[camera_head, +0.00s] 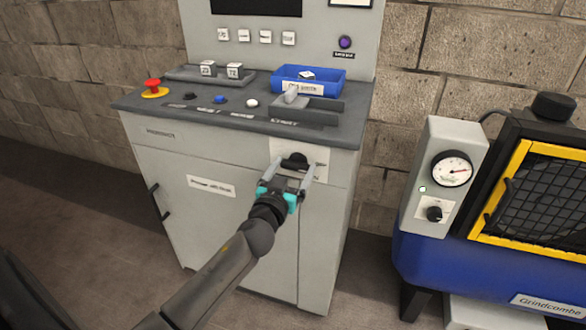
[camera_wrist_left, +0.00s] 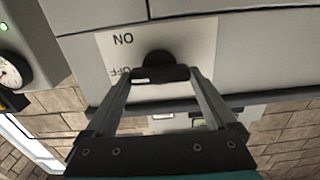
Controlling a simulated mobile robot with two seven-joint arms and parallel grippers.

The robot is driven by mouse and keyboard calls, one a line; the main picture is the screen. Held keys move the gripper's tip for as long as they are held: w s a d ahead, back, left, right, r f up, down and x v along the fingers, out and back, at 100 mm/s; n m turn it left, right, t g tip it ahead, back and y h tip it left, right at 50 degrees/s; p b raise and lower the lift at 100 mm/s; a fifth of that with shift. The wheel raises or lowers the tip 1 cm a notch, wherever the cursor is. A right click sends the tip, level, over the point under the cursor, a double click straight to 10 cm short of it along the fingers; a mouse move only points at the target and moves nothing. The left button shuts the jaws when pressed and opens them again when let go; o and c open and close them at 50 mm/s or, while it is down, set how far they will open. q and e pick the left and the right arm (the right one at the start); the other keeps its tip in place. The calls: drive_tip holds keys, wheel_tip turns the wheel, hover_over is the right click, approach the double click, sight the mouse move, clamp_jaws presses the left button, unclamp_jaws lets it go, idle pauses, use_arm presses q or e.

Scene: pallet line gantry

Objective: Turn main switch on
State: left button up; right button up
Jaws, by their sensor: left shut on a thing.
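The main switch is a black rotary knob (camera_head: 294,159) on a pale plate (camera_head: 282,149) at the upper right of the grey cabinet's front. In the left wrist view the knob (camera_wrist_left: 157,59) sits on the plate (camera_wrist_left: 195,42), whose ON and OFF lettering appears upside down. My left gripper (camera_head: 296,168) reaches the cabinet front with its fingers on either side of the knob. In the left wrist view my left gripper (camera_wrist_left: 160,75) is shut on the knob's black bar, which spans between the fingertips. My right gripper is not in view.
A blue machine with a gauge (camera_head: 453,169) and yellow-framed mesh guard (camera_head: 540,190) stands right. Floor left of the cabinet is clear.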

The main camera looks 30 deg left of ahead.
use_arm(q)
drive_tip(key=m, duration=0.5)
drive_tip(key=shift+d+p, duration=0.1)
drive_tip(key=shift+p, duration=0.3)
drive_tip(key=m, duration=0.3)
drive_tip(key=shift+f+m, duration=0.15)
drive_tip(key=shift+m, duration=0.25)
drive_tip(key=shift+d+m+p, duration=0.1)
drive_tip(key=shift+m+p, duration=0.2)
drive_tip(key=shift+m, duration=0.6)
drive_tip(key=m, duration=0.2)
drive_tip(key=shift+m, duration=0.4)
drive_tip(key=m, duration=0.3)
drive_tip(key=shift+f, duration=0.15)
drive_tip(key=shift+m, duration=0.5)
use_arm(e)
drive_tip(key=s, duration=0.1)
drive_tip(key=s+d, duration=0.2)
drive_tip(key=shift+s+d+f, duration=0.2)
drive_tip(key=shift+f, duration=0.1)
use_arm(q)
drive_tip(key=shift+m, duration=0.3)
